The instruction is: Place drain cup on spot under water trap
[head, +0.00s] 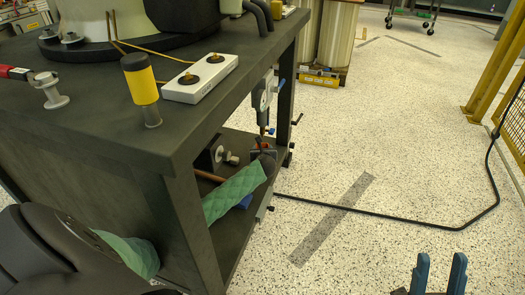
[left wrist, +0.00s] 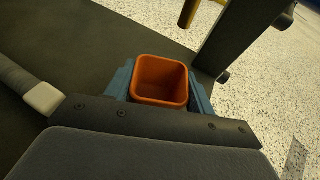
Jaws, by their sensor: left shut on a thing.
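The orange, square, open-topped cup (left wrist: 160,80) shows in the left wrist view, with its opening facing the camera. My left gripper (left wrist: 160,88) is shut on it, with a blue finger on each side. A grey fitting that may be the water trap (head: 262,95) hangs at the right side of the workbench, above the lower shelf. The spot under it cannot be made out. My right gripper (head: 438,274) shows two blue fingers apart, empty, at the bottom right.
The dark workbench (head: 95,125) has thick legs and a lower shelf (head: 232,232). A black cable (head: 400,221) crosses the speckled floor. A yellow barrier (head: 494,75) stands at right. Floor beside the bench is mostly clear.

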